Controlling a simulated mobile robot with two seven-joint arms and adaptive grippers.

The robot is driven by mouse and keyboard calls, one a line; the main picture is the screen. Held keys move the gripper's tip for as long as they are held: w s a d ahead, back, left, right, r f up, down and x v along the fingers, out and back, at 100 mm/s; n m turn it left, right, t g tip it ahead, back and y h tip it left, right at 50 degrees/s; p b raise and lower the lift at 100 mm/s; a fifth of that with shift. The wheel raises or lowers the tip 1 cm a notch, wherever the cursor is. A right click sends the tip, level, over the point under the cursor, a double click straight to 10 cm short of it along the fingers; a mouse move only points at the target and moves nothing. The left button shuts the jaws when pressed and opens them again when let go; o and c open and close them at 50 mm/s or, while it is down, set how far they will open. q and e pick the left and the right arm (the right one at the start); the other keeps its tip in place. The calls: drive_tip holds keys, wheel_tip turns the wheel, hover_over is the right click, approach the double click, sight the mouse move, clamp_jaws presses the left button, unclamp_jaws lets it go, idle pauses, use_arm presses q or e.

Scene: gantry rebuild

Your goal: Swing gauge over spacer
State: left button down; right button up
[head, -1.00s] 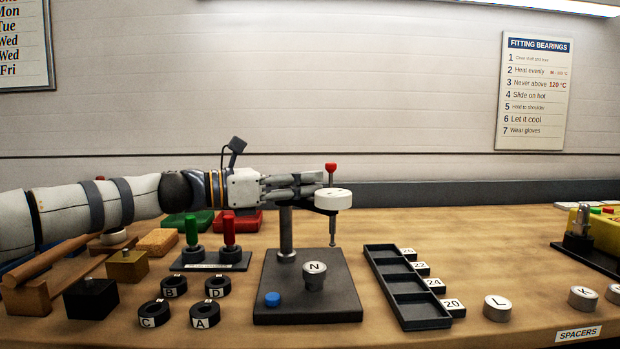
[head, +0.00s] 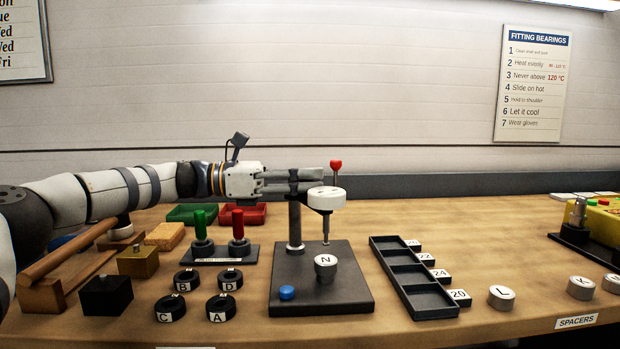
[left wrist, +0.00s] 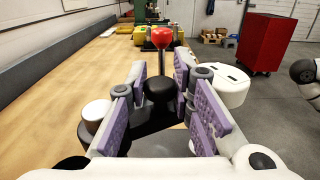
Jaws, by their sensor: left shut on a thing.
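The gauge (head: 326,198) is a white round dial on a dark arm, with a red-tipped lever and a thin probe (head: 325,230) hanging below. Its grey post (head: 295,222) stands on a dark base plate (head: 345,297). The spacer N (head: 325,264) stands upright on that plate. In the head view the probe tip shows just above the spacer's top; I cannot tell whether they line up in depth. My left gripper (head: 315,182) is shut on the gauge's dark part beside the dial. In the left wrist view the purple pads (left wrist: 165,105) flank it. My right gripper is not in view.
A blue button (head: 287,292) is on the plate. Black rings (head: 220,308), a stand with green and red handles (head: 220,252) and blocks (head: 107,296) lie left. A dark compartment tray (head: 425,297) and spacer L (head: 501,297) lie right. Bare table lies behind the tray.

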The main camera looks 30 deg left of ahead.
use_arm(q)
drive_tip(key=c, duration=1.7)
unclamp_jaws()
drive_tip(key=shift+a, duration=0.1)
drive_tip(key=v, duration=1.2)
